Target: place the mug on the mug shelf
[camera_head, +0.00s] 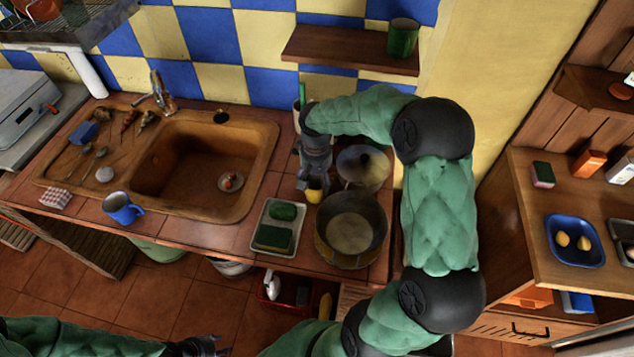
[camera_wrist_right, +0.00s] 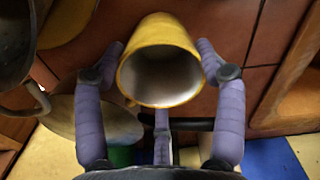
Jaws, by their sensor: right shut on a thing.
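A yellow mug (camera_head: 314,191) is in my right gripper (camera_head: 314,180), over the tiled counter between the sink and the pots. In the right wrist view the yellow mug (camera_wrist_right: 160,62) sits between the fingers of my right gripper (camera_wrist_right: 160,55), its opening facing the camera. I cannot tell whether it touches the counter. The dark wooden mug shelf (camera_head: 335,52) is on the checkered wall, above and behind the gripper, with a green mug (camera_head: 402,38) at its right end. A blue mug (camera_head: 121,209) stands at the counter's front left. My left gripper (camera_head: 208,346) is low at the bottom edge, away from the mugs; its opening is unclear.
A tray (camera_head: 272,250) with green things is in front. The brown sink (camera_head: 200,180) lies left. The shelf's left and middle parts are bare.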

